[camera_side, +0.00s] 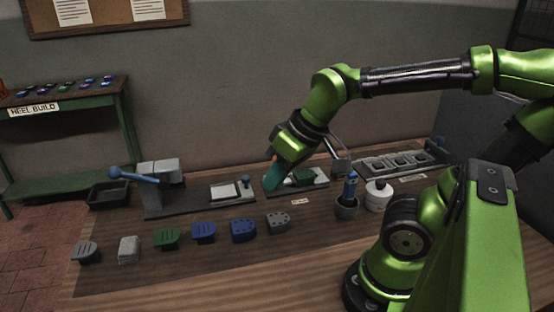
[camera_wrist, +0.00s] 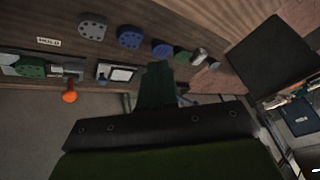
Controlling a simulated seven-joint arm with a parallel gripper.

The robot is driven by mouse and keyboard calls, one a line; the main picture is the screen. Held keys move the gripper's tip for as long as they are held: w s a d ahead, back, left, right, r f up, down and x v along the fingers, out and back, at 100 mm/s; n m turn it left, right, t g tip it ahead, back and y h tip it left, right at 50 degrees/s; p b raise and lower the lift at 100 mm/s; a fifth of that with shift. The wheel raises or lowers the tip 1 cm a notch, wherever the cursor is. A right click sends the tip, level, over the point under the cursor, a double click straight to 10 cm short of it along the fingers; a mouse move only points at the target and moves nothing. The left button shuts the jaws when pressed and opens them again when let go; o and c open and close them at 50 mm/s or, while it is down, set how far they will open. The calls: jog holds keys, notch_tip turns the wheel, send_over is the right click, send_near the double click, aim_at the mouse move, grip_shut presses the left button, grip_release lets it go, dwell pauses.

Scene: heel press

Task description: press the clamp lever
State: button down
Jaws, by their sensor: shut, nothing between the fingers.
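My gripper (camera_side: 273,184) points down with its teal fingers shut and empty, in front of the left end of the hold fixture in the side view. The fingers also show in the wrist view (camera_wrist: 157,80). A small lever with an orange knob (camera_wrist: 69,96) stands at the fixture's end in the wrist view, apart from my fingers; I take it as the clamp lever. A green heel block (camera_side: 304,175) sits on the fixture plate (camera_side: 317,186), and shows in the wrist view (camera_wrist: 30,67).
A press with a blue handle (camera_side: 132,176) stands left, beside a black bin (camera_side: 108,194). A light plate fixture (camera_side: 231,192) lies left of my gripper. Several heel pieces (camera_side: 203,232) line the front. A cup with a blue tool (camera_side: 347,208) and white pot (camera_side: 378,195) stand right.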

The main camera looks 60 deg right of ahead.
jog(key=w+d+f+n+g+h, duration=0.2)
jog(key=f+n+h, duration=0.3)
jog(key=n, duration=0.4)
jog(key=w+d+f+n+g+h, duration=0.2)
jog(key=w+f+n+g+h, duration=0.2)
jog(key=n+h, duration=0.3)
jog(key=w+d+f+n+g+h, duration=0.2)
jog(key=f+n+h, duration=0.4)
jog(key=n, duration=0.7)
jog(key=shift+w+d+f+g+h, duration=0.15)
jog(key=shift+w+f+g+h, duration=0.35)
jog(key=shift+g, duration=0.5)
jog(key=w+n+h, duration=0.1)
jog(key=a+n+t+h, duration=0.1)
jog(key=n, duration=0.1)
jog(key=shift+w, duration=0.35)
jog(key=shift+d, duration=0.1)
